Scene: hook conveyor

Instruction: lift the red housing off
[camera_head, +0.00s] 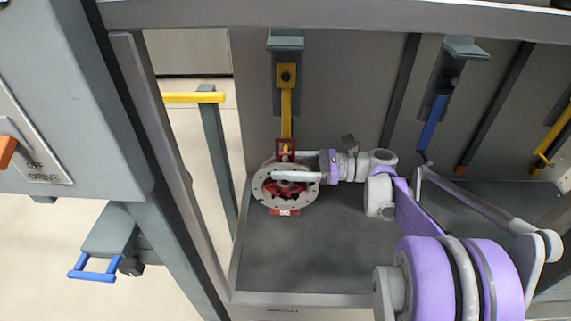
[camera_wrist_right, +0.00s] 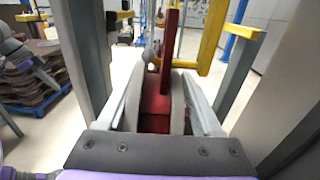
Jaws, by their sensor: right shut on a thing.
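The red housing (camera_head: 285,150), with a round grey flange that has holes around its rim, is at the lower end of a yellow hook (camera_head: 286,108). Whether the hook bears its weight, I cannot tell. My right gripper (camera_head: 290,165) reaches in from the right and is shut on the housing's upper part. In the right wrist view the red part (camera_wrist_right: 160,105) stands between the two fingers, and a yellow hook (camera_wrist_right: 205,55) is just beyond it. My left gripper is not in view.
A blue hook (camera_head: 433,122) and another yellow hook (camera_head: 553,135) hang farther right. A grey post (camera_head: 165,160) and a cabinet marked "DRIVE" (camera_head: 60,100) stand left. A grey floor panel (camera_head: 320,260) below the housing is clear.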

